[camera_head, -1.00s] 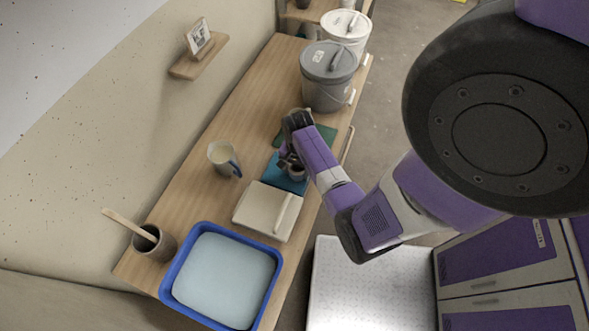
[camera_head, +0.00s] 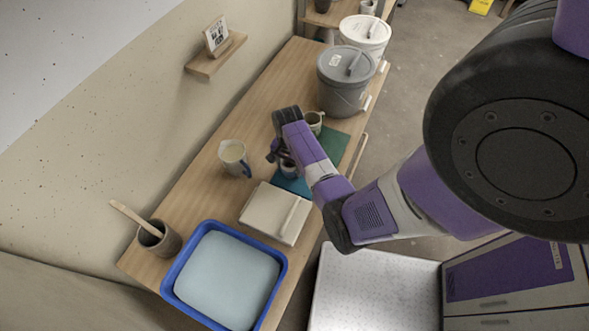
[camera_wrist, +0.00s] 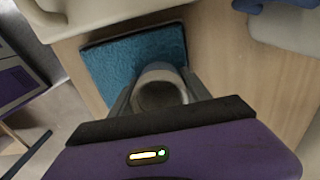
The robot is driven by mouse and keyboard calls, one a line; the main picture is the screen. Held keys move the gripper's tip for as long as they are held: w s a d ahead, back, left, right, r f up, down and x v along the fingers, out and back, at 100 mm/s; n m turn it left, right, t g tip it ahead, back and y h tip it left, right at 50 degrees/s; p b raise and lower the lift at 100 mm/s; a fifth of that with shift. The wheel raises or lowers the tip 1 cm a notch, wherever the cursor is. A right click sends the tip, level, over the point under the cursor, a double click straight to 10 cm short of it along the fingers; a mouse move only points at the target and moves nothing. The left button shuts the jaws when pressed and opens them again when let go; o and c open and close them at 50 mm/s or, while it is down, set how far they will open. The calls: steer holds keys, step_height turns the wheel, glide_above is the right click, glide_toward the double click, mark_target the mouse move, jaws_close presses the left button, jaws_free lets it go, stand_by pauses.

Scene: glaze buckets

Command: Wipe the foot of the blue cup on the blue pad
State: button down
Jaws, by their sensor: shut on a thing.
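My gripper (camera_head: 284,158) is shut on a small cup (camera_head: 289,168). In the wrist view, the cup (camera_wrist: 160,92) sits between the two fingers, with a pale rim and a dark inside. Its blue colour is not clear. The blue pad (camera_head: 291,186) lies flat on the table, partly hidden by my arm. In the wrist view, the pad (camera_wrist: 125,62) shows behind the cup, which overlaps its edge. The cup's foot is hidden, so I cannot tell whether it touches the pad.
Another cup (camera_head: 315,120) stands by the green pad (camera_head: 336,143). A jug with a blue handle (camera_head: 234,158) is to the left. A lidded pale box (camera_head: 262,210), a blue tray (camera_head: 172,285) and a pot with a stick (camera_head: 160,243) are nearer. Buckets (camera_head: 342,92) stand beyond.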

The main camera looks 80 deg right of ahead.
steer(key=shift+w, duration=0.1)
step_height(320, 180, up, 3)
steer(key=shift+f+p, duration=0.1)
steer(key=shift+p, duration=0.9)
steer(key=shift+r, duration=2.1)
